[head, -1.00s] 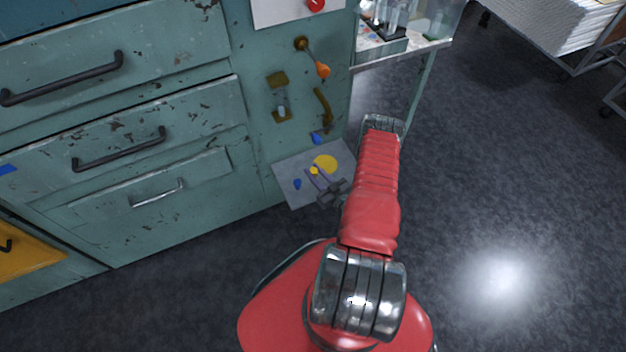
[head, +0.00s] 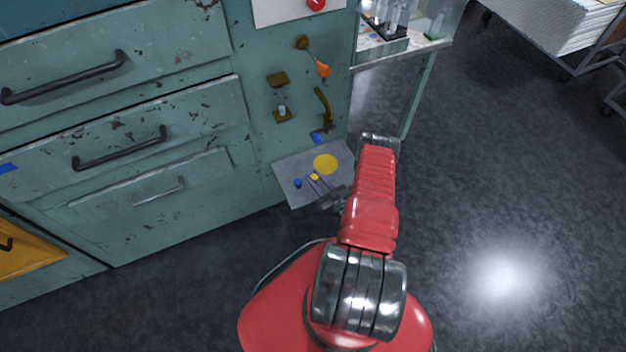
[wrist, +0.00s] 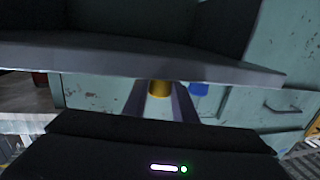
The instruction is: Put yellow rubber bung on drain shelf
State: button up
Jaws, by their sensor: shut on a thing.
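My gripper (head: 314,183) is shut on a small yellow rubber bung (head: 314,177), held between its fingertips. In the head view it appears over a flat grey plate (head: 288,168), seemingly the drain shelf, against the teal cabinet. A flat yellow disc (head: 325,164) lies on the plate, above and right of the bung in the picture. In the wrist view the bung (wrist: 160,88) shows between the finger ends, partly hidden by a dark slab with a grey edge (wrist: 100,58). I cannot tell how high the bung is above the plate.
A small blue piece (head: 298,183) is left of the bung. Another blue piece (head: 318,138) is by the cabinet face above the plate. Brown and orange fittings (head: 322,70) stick out higher up. A glassware stand (head: 400,50) is at upper right. Open floor lies to the right.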

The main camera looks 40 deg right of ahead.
jog(key=o, duration=1)
jog(key=shift+s+a+r, duration=0.1)
jog(key=shift+s+a, duration=0.05)
jog(key=shift+s, duration=1.85)
jog(key=shift+s+a+r, duration=0.15)
jog(key=shift+s+a, duration=0.05)
jog(key=shift+s, duration=1.75)
jog(key=shift+s+a+r, duration=0.1)
jog(key=shift+s+a, duration=0.05)
jog(key=shift+s, duration=1.85)
